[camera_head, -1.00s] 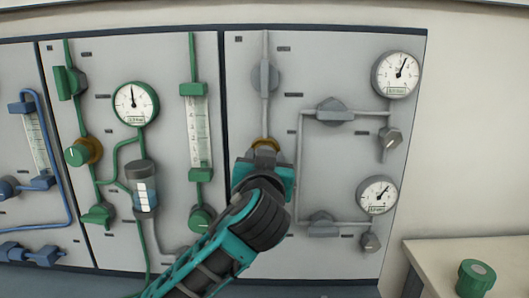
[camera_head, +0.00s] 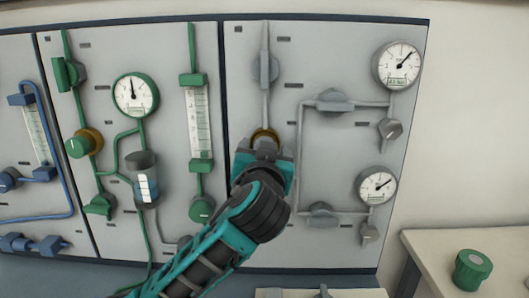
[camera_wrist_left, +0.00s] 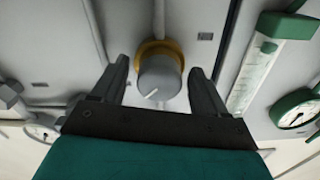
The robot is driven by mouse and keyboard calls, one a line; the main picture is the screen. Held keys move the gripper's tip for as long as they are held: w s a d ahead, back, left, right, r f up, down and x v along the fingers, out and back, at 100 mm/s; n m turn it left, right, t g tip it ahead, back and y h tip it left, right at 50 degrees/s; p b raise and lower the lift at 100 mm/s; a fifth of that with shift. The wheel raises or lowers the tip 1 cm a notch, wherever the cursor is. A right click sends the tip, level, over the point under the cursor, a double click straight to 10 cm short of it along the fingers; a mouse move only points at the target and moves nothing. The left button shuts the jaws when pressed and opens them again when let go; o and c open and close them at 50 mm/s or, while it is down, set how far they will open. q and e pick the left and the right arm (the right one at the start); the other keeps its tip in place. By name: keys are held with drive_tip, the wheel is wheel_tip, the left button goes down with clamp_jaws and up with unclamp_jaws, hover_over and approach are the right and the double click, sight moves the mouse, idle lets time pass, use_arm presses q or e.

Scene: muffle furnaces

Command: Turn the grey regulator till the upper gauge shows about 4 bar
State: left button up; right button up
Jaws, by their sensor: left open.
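The grey regulator (camera_wrist_left: 159,78) is a round knob with a white mark on a brass-coloured collar; the collar also shows in the head view (camera_head: 265,134). My left gripper (camera_wrist_left: 160,75) is open, with one finger on each side of the knob and a visible gap to both. In the head view my left gripper (camera_head: 265,150) hides most of the knob. The upper gauge (camera_head: 397,65) is at the panel's top right, its needle pointing up and right; its digits are too small to read. The lower gauge (camera_head: 377,186) also points up-right. My right gripper is not in view.
Grey valves (camera_head: 329,101) and pipes lie right of my arm. Green fittings, a flow tube (camera_head: 199,125) and a green gauge (camera_head: 135,95) are on the panel to the left. A table (camera_head: 430,250) with a green cap (camera_head: 472,270) stands at the lower right.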

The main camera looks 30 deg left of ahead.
use_arm(q)
drive_tip(key=v, duration=1.2)
drive_tip(key=shift+s+d, duration=0.2)
drive_tip(key=shift+s, duration=0.15)
drive_tip(key=shift+s, duration=0.1)
idle(1.1)
